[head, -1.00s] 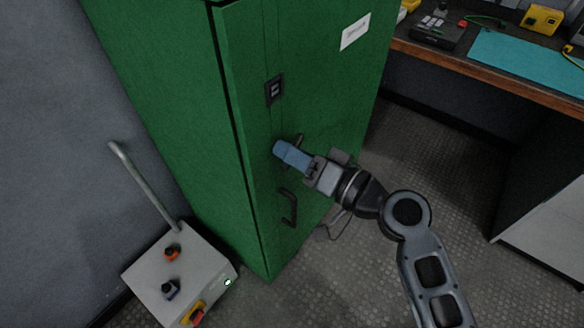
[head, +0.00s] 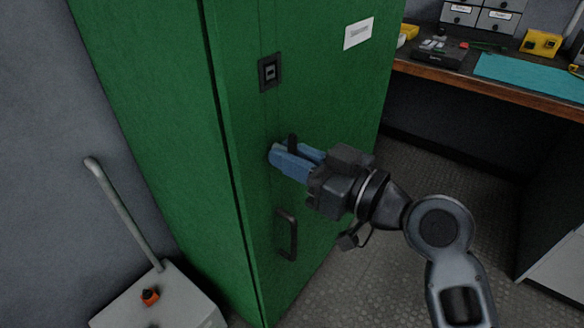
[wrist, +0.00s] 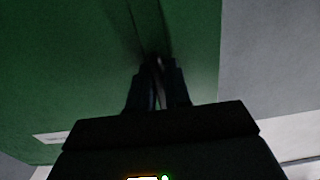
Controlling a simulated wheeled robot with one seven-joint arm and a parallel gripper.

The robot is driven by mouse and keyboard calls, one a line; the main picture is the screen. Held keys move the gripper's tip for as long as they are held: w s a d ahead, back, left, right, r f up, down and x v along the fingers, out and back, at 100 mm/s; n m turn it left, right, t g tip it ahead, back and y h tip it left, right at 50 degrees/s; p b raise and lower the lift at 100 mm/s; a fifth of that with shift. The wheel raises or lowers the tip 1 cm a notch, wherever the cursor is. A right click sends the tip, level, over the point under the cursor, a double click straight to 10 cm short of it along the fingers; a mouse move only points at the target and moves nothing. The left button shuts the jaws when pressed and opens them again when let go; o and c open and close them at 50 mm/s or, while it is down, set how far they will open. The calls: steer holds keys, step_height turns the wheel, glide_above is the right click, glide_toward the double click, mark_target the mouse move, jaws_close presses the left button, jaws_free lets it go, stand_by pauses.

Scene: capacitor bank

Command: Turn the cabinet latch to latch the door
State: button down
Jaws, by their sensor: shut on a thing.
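The green cabinet (head: 315,110) stands with its door closed or nearly so. The dark cabinet latch (head: 292,142) is on the door between a small black plate and the door handle; its end shows above my fingers. My gripper (head: 296,160), with blue fingers, is at the door and shut on the latch. The fingers hide most of the latch. In the dark wrist view, the fingertips (wrist: 158,68) meet at a thin dark piece in front of the green door.
A black door handle (head: 286,234) sits below my gripper. A black recessed plate (head: 270,72) is above it. A grey box with a slanted bar (head: 125,215) stands at left. A workbench (head: 480,80) is at right. The floor between is clear.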

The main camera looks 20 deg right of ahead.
steer(key=shift+n, duration=0.3)
stand_by(0.4)
steer(key=c, duration=1.1)
jaws_free()
steer(key=v, duration=0.7)
steer(key=shift+s+d, duration=0.25)
steer(key=shift+s, duration=0.1)
